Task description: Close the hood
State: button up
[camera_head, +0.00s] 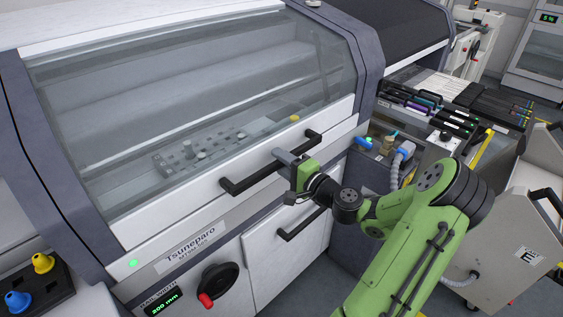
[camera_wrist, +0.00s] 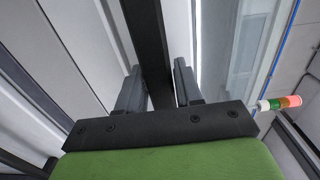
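The hood (camera_head: 200,85) is a clear window in a grey and white frame on the machine at the left of the head view. It is down, with its lower edge at the front panel; I see no clear gap there. Its black bar handle (camera_head: 252,182) runs along the lower white edge. My gripper (camera_head: 285,157) is at the right part of this handle. In the wrist view the dark handle (camera_wrist: 146,40) passes between my two grey fingers (camera_wrist: 158,92) and fills nearly all the space between them. The exact contact is partly hidden.
A second handle (camera_head: 300,225) sits on the lower door. A black knob (camera_head: 220,281) with a red grip and a green-lit display (camera_head: 165,302) are on the front panel. A feeder rack (camera_head: 430,110) and a trolley (camera_head: 520,240) stand at the right, close to my arm.

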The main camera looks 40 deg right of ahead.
grip_shut()
jog(key=s+r+g+p, duration=0.1)
jog(key=s+r+p, duration=0.3)
jog(key=r+p, duration=0.3)
jog(key=p, duration=0.2)
jog(key=shift+r+g+p, duration=0.3)
jog(key=shift+g+p, duration=0.1)
jog(key=shift+d+f, duration=0.1)
jog(key=shift+o, duration=2)
grip_release()
jog(key=s+r, duration=0.2)
jog(key=s, duration=1.3)
jog(key=shift+s+d+r+p, duration=0.2)
jog(key=shift+s+p, duration=0.1)
jog(key=shift+p, duration=0.15)
